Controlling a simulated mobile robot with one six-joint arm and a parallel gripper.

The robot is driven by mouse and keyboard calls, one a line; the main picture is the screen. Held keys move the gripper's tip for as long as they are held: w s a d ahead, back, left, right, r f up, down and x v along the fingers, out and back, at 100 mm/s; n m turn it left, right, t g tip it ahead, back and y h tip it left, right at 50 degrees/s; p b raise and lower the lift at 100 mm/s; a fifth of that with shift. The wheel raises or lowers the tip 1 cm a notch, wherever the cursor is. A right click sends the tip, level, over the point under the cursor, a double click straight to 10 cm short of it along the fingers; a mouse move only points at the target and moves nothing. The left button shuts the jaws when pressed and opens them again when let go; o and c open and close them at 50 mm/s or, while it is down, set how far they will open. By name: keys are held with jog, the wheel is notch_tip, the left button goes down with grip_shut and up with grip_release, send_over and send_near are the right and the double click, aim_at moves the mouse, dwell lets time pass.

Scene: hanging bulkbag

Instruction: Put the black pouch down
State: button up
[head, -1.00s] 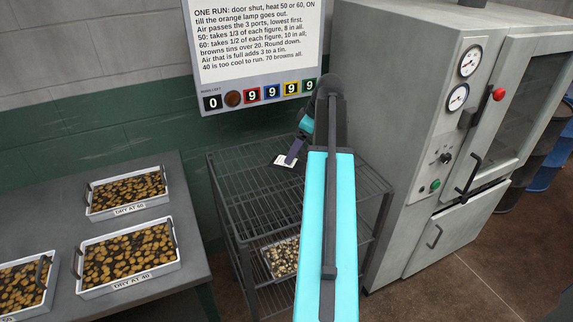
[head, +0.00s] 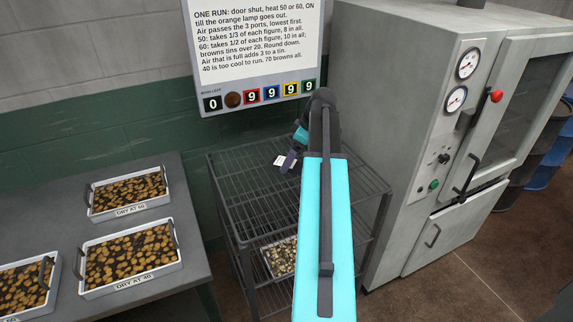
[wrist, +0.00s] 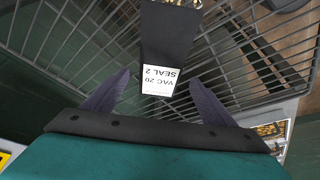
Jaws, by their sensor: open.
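The black pouch (wrist: 166,38) with a white label reading "VAC 20 SEAL 2" shows in the wrist view against the wires of the rack's top shelf (head: 250,190). In the head view the gripper (head: 291,160) is low over the back of the top shelf. The white label (head: 281,160) shows beside the fingers there; the pouch's dark body is hard to make out.
A lower rack shelf holds a tray (head: 280,258) of pale pieces. A grey cabinet (head: 405,120) with gauges stands close on the right. A table (head: 160,296) on the left bears several labelled trays. A sign (head: 255,50) hangs above. The shelf's left part is clear.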

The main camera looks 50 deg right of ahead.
jog(key=shift+x, duration=1.1)
jog(key=c, duration=1.3)
jog(key=shift+r, duration=0.15)
jog(key=shift+w+r+b, duration=0.1)
jog(key=shift+r+b, duration=0.45)
jog(key=shift+r, duration=1.05)
jog(key=s+a+b, duration=0.1)
jog(key=s+a, duration=0.1)
jog(key=s, duration=0.3)
jog(key=s+a+r+b, duration=0.1)
jog(key=s, duration=0.4)
jog(key=s+a+b, duration=0.1)
jog(key=s+a, duration=0.1)
jog(key=s, duration=0.3)
jog(key=shift+a+r, duration=0.25)
jog(key=shift+a, duration=0.05)
